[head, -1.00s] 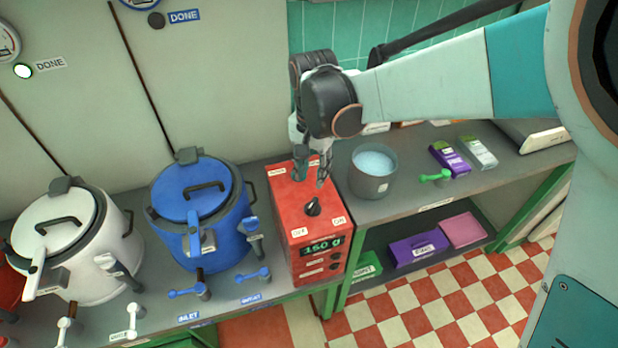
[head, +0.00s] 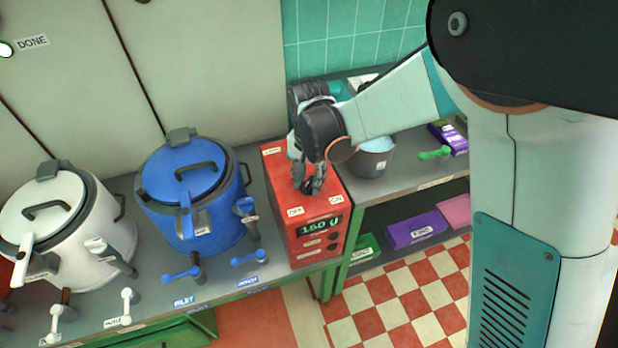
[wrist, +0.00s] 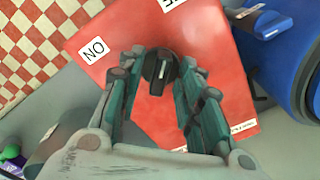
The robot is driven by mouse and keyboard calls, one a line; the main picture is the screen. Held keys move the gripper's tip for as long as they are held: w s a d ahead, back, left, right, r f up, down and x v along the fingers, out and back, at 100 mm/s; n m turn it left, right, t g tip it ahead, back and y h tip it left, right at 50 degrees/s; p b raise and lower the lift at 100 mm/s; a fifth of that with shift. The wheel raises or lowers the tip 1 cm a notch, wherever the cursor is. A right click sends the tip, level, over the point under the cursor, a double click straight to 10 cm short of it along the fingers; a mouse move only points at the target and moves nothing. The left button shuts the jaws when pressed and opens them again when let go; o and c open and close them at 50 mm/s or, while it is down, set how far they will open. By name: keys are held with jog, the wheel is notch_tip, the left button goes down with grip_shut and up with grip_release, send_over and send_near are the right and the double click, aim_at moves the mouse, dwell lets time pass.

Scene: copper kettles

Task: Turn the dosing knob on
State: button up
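The red dosing box (head: 272,178) stands on the counter in the head view, with OFF and ON labels on top and a green display reading about 150 g. My gripper (head: 311,188) points down over its top and largely hides the black dosing knob there. In the wrist view the knob (wrist: 160,68) shows between the fingertips of my gripper (wrist: 160,62). The fingers are apart, one on each side, with small gaps visible beside the knob. The ON label (wrist: 93,48) lies left of the knob; the other label is cut off at the top edge.
A blue kettle (head: 212,222) stands left of the box, with a white kettle (head: 75,245) further left. A grey pot (head: 371,162) with pale blue contents and a green scoop (head: 435,153) are to the right. Purple and pink boxes sit on the shelf below.

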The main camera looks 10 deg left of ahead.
grip_shut()
jog(key=n, duration=0.4)
jog(key=shift+b, duration=0.3)
jog(key=n, duration=0.9)
jog(key=shift+n+b, duration=0.3)
jog(key=shift+b, duration=0.05)
jog(key=shift+n, duration=2.1)
